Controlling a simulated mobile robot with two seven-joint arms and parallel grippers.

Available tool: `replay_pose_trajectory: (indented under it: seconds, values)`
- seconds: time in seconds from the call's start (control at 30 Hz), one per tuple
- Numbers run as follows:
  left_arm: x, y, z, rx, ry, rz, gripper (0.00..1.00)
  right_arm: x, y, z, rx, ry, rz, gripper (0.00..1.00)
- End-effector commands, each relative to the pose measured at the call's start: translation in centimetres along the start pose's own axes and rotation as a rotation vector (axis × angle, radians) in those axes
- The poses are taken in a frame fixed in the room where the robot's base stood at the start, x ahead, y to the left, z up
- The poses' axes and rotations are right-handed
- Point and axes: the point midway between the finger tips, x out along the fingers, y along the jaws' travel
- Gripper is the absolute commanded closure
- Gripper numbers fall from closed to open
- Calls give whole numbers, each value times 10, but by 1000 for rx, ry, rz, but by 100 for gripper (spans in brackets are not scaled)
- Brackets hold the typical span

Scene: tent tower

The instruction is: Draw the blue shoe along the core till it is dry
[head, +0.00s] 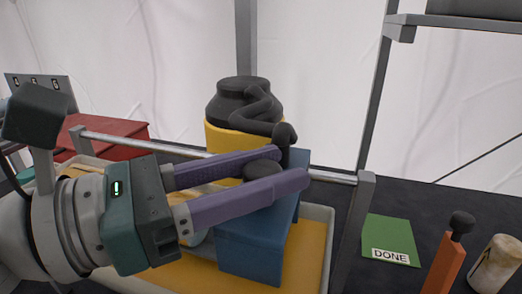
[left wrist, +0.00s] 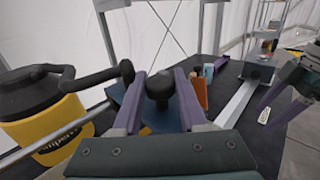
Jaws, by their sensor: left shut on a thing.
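The blue shoe (head: 250,250) is a blue block with a black knob (head: 262,170) on top, over a pale-rimmed tray. My left gripper (head: 290,167) has its purple fingers closed around the knob. The wrist view also shows the knob (left wrist: 160,86) between the fingers. A grey horizontal bar (head: 120,142) on posts runs behind the shoe; I cannot tell whether it is the core. The arm and shoe hide part of the tray. Purple-fingered parts at the right of the wrist view look like my right gripper (left wrist: 284,97); its opening is unclear.
The tray (head: 320,232) has a tan-orange inside. A yellow canister (head: 222,139) with a black top and handle stands behind the bar. A red box (head: 105,133) is at left. A green DONE card (head: 388,236), an orange black-knobbed block (head: 443,266) and a pale cylinder (head: 494,262) are at right.

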Motion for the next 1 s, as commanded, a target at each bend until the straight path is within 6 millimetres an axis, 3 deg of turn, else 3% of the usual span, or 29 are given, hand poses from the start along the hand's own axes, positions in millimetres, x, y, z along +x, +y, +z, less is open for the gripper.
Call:
replay_pose_trajectory:
  seconds: [0.27, 0.6, 1.0]
  values:
    - [-8, 8, -5, 1, 1, 3, 100, 10, 0, 3, 0, 0, 0, 29]
    - [-58, 59, -7, 4, 3, 5, 100, 57, -2, 18, 0, 0, -1, 29]
    - [-64, 64, 0, 0, 2, 0, 100, 57, -2, 18, 0, 0, -1, 29]
